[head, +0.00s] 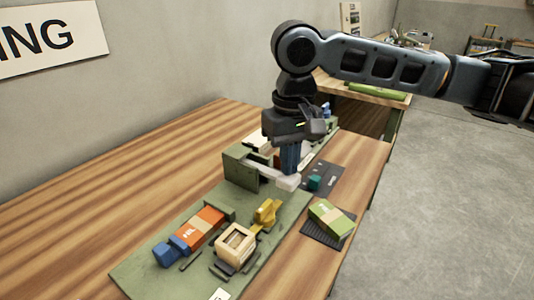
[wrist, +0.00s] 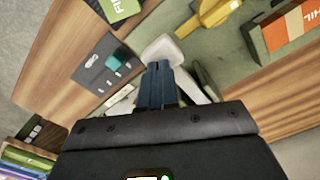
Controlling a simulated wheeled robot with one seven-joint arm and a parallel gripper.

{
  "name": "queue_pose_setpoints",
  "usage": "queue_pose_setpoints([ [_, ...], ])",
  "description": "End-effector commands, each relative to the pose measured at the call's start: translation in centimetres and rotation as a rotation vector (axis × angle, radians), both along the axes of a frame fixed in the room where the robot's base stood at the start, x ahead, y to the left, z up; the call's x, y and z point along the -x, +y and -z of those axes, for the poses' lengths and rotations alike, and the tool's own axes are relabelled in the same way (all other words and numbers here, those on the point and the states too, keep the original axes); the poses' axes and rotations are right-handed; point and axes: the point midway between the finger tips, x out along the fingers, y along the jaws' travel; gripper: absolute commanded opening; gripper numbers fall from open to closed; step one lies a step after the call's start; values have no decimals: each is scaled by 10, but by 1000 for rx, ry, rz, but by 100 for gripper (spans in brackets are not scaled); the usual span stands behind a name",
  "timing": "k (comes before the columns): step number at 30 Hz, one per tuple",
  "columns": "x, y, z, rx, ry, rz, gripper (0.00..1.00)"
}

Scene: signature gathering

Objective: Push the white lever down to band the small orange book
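The small orange book (head: 203,224) lies on the green fixture board (head: 150,268), with a pale band-like stripe across it and a blue block (head: 171,250) at its near end. It also shows at the right edge of the wrist view (wrist: 290,26). The white lever (head: 287,182) sticks out from the green upright housing (head: 238,168); its rounded end shows in the wrist view (wrist: 163,50). My gripper (head: 289,174) points down with its blue fingers together, right at the lever's end. Whether the fingertips touch the lever is unclear.
A yellow part (head: 266,212) and a pale wooden block (head: 235,243) sit on the board near the book. A green book (head: 330,217) lies on a black mat to the right. A teal block (head: 314,183) is on a dark mat. Bare table lies to the left.

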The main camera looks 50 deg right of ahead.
Motion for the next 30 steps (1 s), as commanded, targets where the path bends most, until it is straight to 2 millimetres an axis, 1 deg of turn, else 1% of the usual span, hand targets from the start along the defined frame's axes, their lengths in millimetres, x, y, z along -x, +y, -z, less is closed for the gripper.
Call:
queue_pose_setpoints([
  [1,0,0,-7,-1,0,0,0],
  [24,0,0,-63,-1,0,0,0],
  [27,0,0,-68,-1,0,0,0],
  [30,0,0,-68,0,0,0,0],
])
